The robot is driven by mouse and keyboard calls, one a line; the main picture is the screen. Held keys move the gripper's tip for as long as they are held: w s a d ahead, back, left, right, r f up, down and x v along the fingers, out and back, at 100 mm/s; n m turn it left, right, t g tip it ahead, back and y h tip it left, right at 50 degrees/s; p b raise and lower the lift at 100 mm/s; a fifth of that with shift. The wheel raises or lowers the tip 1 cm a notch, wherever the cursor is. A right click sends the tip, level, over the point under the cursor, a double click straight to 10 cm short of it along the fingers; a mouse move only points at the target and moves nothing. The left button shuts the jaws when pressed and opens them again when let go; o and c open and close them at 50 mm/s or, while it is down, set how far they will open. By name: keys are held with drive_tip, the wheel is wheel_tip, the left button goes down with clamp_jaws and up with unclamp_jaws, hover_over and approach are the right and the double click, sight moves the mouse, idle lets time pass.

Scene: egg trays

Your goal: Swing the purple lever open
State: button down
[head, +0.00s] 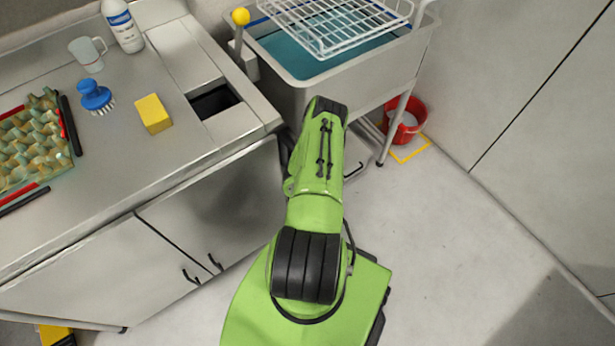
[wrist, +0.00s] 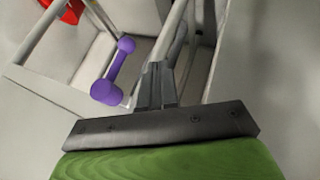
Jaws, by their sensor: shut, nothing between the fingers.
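The purple lever (wrist: 116,66) shows in the wrist view, left of my gripper. It has a small rounded end at the top and a larger rounded end lower left. My gripper (wrist: 156,68) is shut with nothing between its fingers. Its fingertips are to the right of the lever, with a small gap between them in the picture. I cannot tell their difference in depth. In the head view my arm hides the gripper, and the lever does not show.
The sink basin (head: 295,75) holds blue water and a white wire rack (head: 335,22); a yellow-knobbed lever (head: 241,18) stands at its left. A red bucket (head: 408,122) stands on the floor. The counter (head: 120,155) holds an egg tray (head: 22,140), brush and sponge. Floor at right is clear.

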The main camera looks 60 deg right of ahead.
drive_tip(key=w+d+f+b, duration=0.1)
drive_tip(key=d+f+b, duration=0.6)
drive_tip(key=d, duration=0.2)
drive_tip(key=shift+w+d+b, duration=0.2)
drive_tip(key=shift+d+b, duration=0.1)
drive_tip(key=shift+d, duration=0.05)
drive_tip(key=shift+r, duration=0.1)
